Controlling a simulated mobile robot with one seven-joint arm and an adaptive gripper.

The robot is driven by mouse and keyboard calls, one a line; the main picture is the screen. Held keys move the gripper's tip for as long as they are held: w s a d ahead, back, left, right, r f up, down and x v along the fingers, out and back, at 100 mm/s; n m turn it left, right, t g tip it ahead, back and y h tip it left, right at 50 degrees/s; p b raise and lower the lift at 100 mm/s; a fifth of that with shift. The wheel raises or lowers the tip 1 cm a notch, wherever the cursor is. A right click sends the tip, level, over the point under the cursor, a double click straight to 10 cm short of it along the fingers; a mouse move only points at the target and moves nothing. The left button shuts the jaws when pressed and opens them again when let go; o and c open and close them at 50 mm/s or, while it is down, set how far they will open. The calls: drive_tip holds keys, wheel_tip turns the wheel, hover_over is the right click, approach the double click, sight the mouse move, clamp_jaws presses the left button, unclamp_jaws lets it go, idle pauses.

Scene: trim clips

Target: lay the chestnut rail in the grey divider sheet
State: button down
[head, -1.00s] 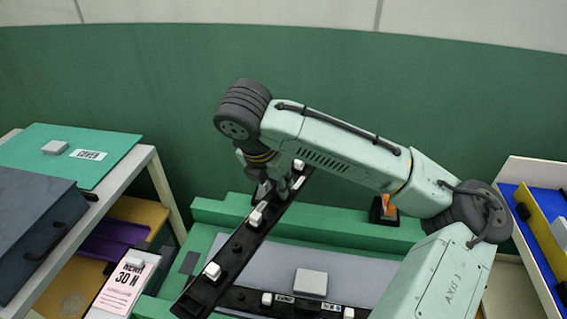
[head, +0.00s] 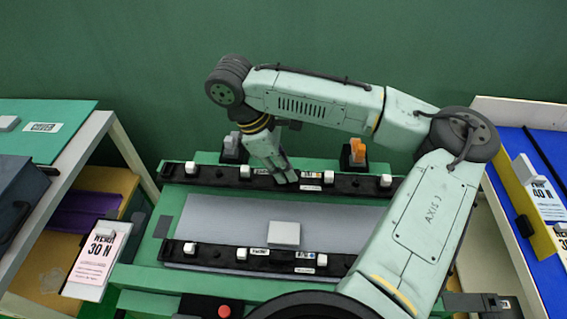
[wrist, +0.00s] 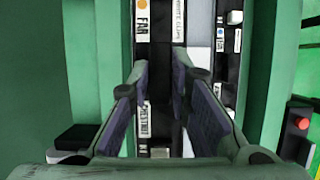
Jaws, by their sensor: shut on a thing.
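My gripper (head: 288,180) is shut on a long black rail (head: 215,175) with white clips, at the far side of the green bench. The wrist view shows the rail (wrist: 161,35) running between my two fingers (wrist: 162,75), with a label reading CHESTNUT beside the left finger. The rail lies lengthwise along the far edge of the grey sheet (head: 225,214), parallel to a similar near rail (head: 210,258). I cannot tell whether the held rail rests fully down. My fingers hide part of it. A light grey block (head: 284,234) sits on the sheet.
Black holders with grey pieces (head: 234,148) and an orange piece (head: 357,152) stand behind the rail. A red button (head: 224,311) is at the front.

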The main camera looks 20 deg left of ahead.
sight(269, 178)
drive_tip(key=shift+f, duration=0.1)
drive_tip(key=shift+f+b, duration=3.05)
drive_tip(key=shift+f, duration=3.25)
drive_tip(key=c, duration=1.4)
unclamp_jaws()
drive_tip(key=v, duration=1.2)
drive_tip(key=shift+d, duration=0.1)
